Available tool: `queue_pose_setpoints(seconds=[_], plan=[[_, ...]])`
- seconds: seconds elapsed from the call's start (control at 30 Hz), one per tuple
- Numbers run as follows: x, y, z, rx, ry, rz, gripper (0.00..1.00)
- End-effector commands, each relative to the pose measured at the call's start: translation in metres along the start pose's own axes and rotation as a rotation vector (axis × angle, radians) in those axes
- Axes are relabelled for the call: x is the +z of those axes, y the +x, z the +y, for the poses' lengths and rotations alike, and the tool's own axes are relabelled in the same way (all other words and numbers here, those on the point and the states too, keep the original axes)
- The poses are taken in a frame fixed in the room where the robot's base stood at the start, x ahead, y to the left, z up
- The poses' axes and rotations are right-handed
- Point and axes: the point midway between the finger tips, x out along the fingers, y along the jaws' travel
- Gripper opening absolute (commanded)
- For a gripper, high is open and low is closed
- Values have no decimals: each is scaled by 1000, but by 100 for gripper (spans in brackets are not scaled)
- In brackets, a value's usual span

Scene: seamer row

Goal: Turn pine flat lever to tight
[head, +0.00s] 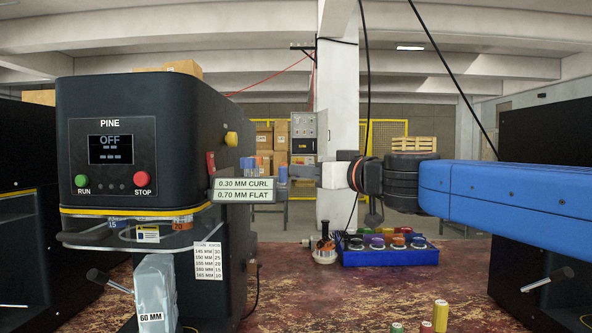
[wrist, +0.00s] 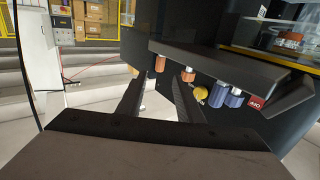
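The PINE machine (head: 150,130) stands at the left in the head view, its display reading OFF. A sign on its right side (head: 242,190) reads 0.30 MM CURL and 0.70 MM FLAT. My gripper (head: 292,172) is level, just right of the sign. In the wrist view my gripper (wrist: 157,88) is open and empty, its two fingers apart. Beyond them, a dark bracket (wrist: 215,58) carries orange cylinders (wrist: 188,75) and blue cylinders (wrist: 219,88). A yellow knob (wrist: 200,94) and a red tag (wrist: 256,102) sit nearby. I cannot tell which part is the flat lever or its setting.
A blue tray (head: 390,257) with coloured round pieces stands on the worn red bench (head: 300,285). Several small spools, one yellow (head: 440,315), stand at the front. Another dark machine (head: 548,230) stands at the right.

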Motion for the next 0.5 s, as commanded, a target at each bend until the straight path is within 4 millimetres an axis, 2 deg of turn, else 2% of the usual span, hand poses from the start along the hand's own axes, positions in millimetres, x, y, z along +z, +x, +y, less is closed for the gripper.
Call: queue_pose_setpoints(seconds=[0.1, 0.2, 0.5], plan=[[0, -18, 1, 3, -1, 1, 33], [0, -27, 0, 1, 0, 1, 33], [1, -35, 0, 1, 1, -1, 33]])
